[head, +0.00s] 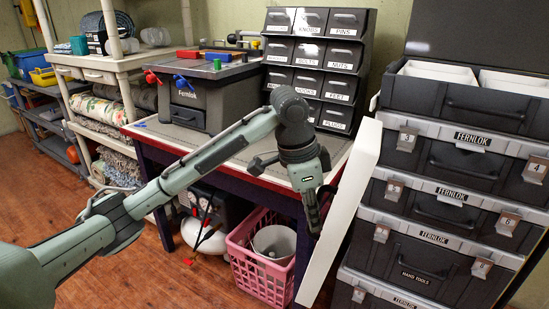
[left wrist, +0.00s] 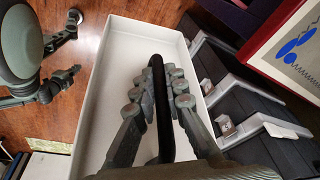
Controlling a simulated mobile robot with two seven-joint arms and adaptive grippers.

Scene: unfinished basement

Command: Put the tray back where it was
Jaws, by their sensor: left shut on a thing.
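The white tray (head: 341,215) hangs tilted on edge in the head view, seen from its narrow side, in front of the workbench's right end. In the left wrist view its white inside (left wrist: 112,75) and low rim show, with a black handle (left wrist: 158,95) along the middle. My left gripper (head: 313,208) is shut on that handle; its fingers (left wrist: 160,88) lie on both sides of it. The tray looks empty apart from the handle and fingers. The top of the black tool chest (head: 455,102) is open at right and holds white bins (head: 440,72).
The chest's stacked latched drawers (head: 440,210) stand close right of the tray. The workbench (head: 270,170) is behind, with a grey toolbox (head: 205,100) and labelled bins (head: 310,55). A pink basket (head: 262,265) sits below. Shelves (head: 100,65) stand left; the wooden floor (head: 150,275) has free room.

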